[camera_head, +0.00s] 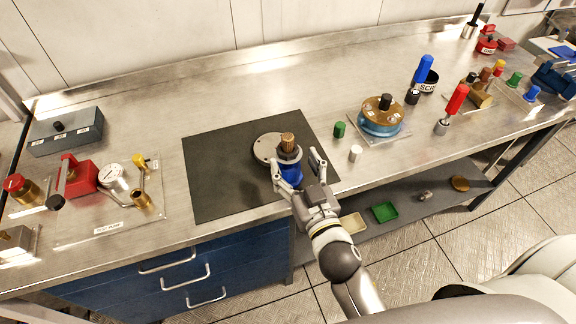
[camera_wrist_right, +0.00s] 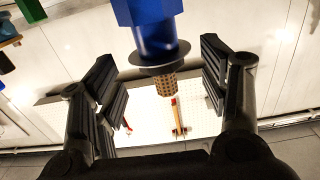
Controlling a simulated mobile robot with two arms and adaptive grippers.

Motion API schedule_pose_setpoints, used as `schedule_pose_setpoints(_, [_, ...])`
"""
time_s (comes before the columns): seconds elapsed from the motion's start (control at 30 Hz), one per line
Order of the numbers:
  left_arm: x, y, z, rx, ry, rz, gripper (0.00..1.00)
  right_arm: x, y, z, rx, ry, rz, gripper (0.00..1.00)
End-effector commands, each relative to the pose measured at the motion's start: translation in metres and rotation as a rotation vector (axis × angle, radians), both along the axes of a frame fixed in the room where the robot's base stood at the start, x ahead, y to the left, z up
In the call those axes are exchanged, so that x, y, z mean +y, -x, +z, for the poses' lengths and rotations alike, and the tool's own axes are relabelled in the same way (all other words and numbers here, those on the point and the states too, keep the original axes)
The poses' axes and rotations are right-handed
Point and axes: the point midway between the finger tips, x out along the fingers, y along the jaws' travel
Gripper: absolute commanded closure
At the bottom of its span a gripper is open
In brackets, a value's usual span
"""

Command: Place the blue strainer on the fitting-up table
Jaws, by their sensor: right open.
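The blue strainer (camera_head: 291,173) has a blue body, a grey flange and a bronze mesh end pointing up in the head view. It appears upright over the dark mat (camera_head: 215,185), beside a pale round plate (camera_head: 264,147) that it partly hides. I cannot tell what its base rests on. My right gripper (camera_head: 297,164) is open, with a finger on either side of the strainer. In the right wrist view the strainer (camera_wrist_right: 157,42) is between the open finger pads, with gaps on both sides. My left gripper is not in view. I cannot tell which surface is the fitting-up table.
A green cap (camera_head: 339,130) and a white cap (camera_head: 355,153) stand right of the mat. A round blue and brown part (camera_head: 381,118) stands farther right, near red- and blue-handled tools. A test pump (camera_head: 84,175) and a grey box (camera_head: 66,133) are at left. The bench behind the mat is clear.

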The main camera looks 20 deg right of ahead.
Motion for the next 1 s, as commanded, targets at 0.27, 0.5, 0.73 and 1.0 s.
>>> schedule_pose_setpoints(0.27, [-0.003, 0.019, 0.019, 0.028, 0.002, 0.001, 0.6, 0.001, -0.034, 0.008, -0.002, 0.002, 0.0, 0.32])
schedule_pose_setpoints(0.5, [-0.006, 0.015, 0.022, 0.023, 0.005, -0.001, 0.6, 0.002, -0.049, 0.005, -0.001, 0.0, 0.0, 0.32])
schedule_pose_setpoints(0.73, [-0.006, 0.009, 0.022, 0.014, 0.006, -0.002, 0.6, 0.002, -0.049, 0.005, -0.001, 0.0, 0.0, 0.35])
schedule_pose_setpoints(1.0, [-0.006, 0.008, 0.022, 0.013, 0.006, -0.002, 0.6, 0.002, -0.049, 0.005, -0.001, 0.0, 0.0, 0.69])
